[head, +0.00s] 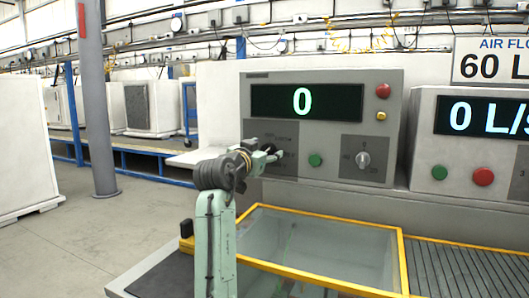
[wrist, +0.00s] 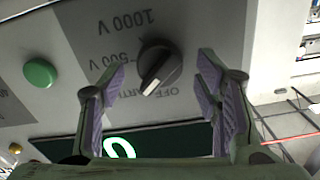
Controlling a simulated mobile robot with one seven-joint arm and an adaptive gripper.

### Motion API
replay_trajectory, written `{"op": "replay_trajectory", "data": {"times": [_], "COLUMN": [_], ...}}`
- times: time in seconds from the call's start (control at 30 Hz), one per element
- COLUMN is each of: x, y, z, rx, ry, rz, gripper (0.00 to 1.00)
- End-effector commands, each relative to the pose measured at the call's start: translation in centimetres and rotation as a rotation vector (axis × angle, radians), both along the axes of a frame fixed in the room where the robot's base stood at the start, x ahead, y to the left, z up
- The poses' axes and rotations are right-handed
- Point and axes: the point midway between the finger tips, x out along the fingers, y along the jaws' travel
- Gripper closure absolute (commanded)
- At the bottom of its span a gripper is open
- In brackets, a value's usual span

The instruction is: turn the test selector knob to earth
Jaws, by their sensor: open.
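The test selector knob (wrist: 160,68) is black with a light pointer line and shows in the wrist view, which sees the panel upside down. Around it are the labels 1000 V, 500 V, OFF and a partly hidden label reading "ART". The pale line slants towards the lower left in that view, between OFF and the partly hidden label. My gripper (wrist: 162,78) is open, with one purple-padded finger on each side of the knob and visible gaps to it. In the head view my gripper (head: 268,156) is at the panel's left dial and mostly hides the knob.
The grey panel (head: 325,176) carries a display reading 0 (head: 306,102), a green button (head: 315,160), a red button (head: 383,90), a yellow button (head: 381,116) and another knob (head: 363,158). A yellow-framed glass-like cover (head: 400,262) lies below. Open floor is at left.

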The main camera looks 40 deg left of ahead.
Motion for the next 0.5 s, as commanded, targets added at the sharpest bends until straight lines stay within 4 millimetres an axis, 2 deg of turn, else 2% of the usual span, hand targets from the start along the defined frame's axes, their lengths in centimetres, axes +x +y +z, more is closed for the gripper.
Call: {"op": "replay_trajectory", "data": {"times": [0.13, 0.23, 0.5], "x": [-0.4, -1.5, -7.0], "y": [-0.1, -0.3, -1.6], "z": [0.0, 0.1, 0.0], "rx": [0.0, 0.001, 0.002], "ry": [-0.001, -0.002, -0.002], "rz": [0.001, 0.001, 0.002], "gripper": [0.43, 0.43, 0.43]}}
